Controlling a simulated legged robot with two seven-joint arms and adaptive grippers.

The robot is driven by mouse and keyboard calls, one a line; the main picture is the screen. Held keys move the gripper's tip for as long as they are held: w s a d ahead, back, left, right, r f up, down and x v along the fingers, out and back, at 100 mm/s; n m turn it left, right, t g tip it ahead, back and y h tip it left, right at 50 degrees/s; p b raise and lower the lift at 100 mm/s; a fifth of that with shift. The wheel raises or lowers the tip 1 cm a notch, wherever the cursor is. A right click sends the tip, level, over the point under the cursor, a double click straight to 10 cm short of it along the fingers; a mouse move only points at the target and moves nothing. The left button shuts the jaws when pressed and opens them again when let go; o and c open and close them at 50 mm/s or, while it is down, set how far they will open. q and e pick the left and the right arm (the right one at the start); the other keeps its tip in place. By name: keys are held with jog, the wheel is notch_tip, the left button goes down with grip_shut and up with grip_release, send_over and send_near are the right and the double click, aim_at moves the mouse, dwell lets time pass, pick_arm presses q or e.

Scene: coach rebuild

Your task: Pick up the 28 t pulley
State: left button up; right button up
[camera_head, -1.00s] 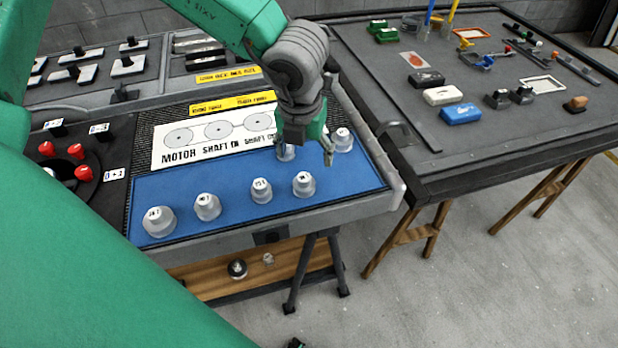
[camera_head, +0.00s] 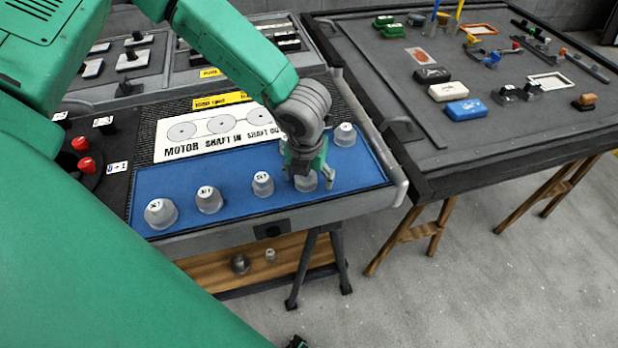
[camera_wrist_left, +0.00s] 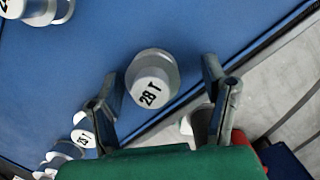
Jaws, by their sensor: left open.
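The 28 t pulley, a grey stepped cylinder with a white top marked "28 T" (camera_wrist_left: 150,88), stands upright on the blue mat in the left wrist view. In the head view this pulley (camera_head: 306,183) is partly hidden under my left gripper (camera_head: 308,175). The left gripper (camera_wrist_left: 165,95) is open, with one finger on each side of the pulley. Gaps show between the fingers and the pulley in the wrist view.
Other pulleys stand in a row on the blue mat (camera_head: 235,217): one (camera_head: 263,184) just left of the gripper, one (camera_head: 345,134) behind it to the right. A dark table (camera_head: 470,150) with several small parts stands at the right.

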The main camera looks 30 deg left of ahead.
pick_arm(q)
jog(key=shift+a, duration=0.35)
jog(key=c, duration=1.3)
jog(key=shift+s+a+f, duration=0.1)
jog(key=shift+a, duration=0.15)
